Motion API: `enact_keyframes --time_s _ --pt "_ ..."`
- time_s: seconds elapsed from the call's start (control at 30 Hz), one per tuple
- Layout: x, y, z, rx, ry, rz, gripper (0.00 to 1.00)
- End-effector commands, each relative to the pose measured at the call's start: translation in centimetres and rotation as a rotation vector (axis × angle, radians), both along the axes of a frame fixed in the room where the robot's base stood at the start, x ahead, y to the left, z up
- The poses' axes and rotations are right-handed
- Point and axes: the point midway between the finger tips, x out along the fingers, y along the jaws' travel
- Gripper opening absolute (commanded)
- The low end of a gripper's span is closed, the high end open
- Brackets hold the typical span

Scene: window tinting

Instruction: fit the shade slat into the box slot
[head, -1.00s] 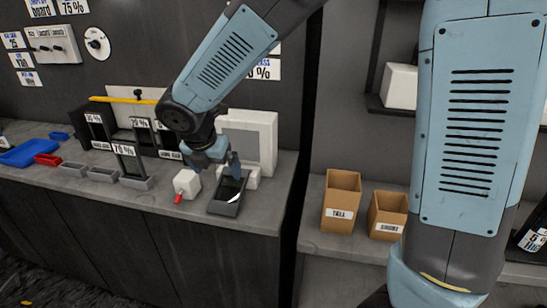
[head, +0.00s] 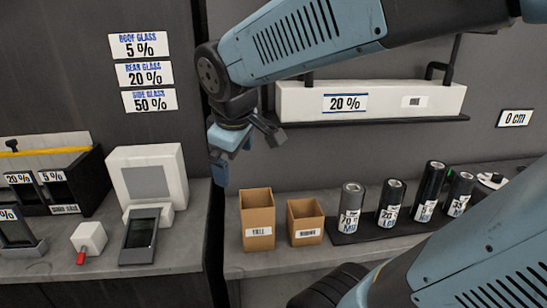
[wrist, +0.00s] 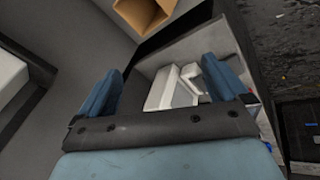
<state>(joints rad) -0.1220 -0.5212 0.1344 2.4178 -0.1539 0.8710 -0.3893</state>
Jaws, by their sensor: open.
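A black slotted box (head: 92,186) stands at the left on the counter in the head view. Dark slats labelled 20 % (head: 24,194) and 5 % (head: 58,190) stand upright at its front. I cannot tell which one is the shade slat. Another dark slat (head: 14,228) stands upright in a grey holder in front, cut by the left edge. My gripper (head: 240,152) is open and empty, in the air above the gap between the two counters. In the wrist view its blue fingers (wrist: 158,88) are apart with nothing held.
A white monitor-like unit (head: 150,178), a grey device with a dark screen (head: 141,236) and a white block with a red tip (head: 89,238) share the left counter. Cardboard boxes (head: 257,219) and several labelled rolls (head: 390,204) stand on the right counter. A shelf (head: 370,120) holds a long white carton.

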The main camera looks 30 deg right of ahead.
Motion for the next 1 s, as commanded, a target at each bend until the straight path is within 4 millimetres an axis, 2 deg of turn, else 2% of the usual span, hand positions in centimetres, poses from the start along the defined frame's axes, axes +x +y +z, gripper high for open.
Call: enact_keyframes --time_s 0.1,0.2,0.33,0.37,0.43,0.9,1.0 --pt "-2.6 -2.4 0.8 0.150 -0.052 -0.257 1.00" --pt "-4.2 -3.5 1.1 0.258 -0.081 -0.426 1.00" --pt "-5.6 -4.4 1.3 0.354 -0.103 -0.568 1.00" --pt "-5.8 -5.3 1.3 0.368 -0.106 -0.587 1.00" --pt "-6.1 -5.8 1.3 0.389 -0.111 -0.617 1.00" --pt "-6.1 -5.8 1.3 0.396 -0.111 -0.628 1.00" --pt "-6.1 -5.8 1.3 0.396 -0.111 -0.627 0.92"
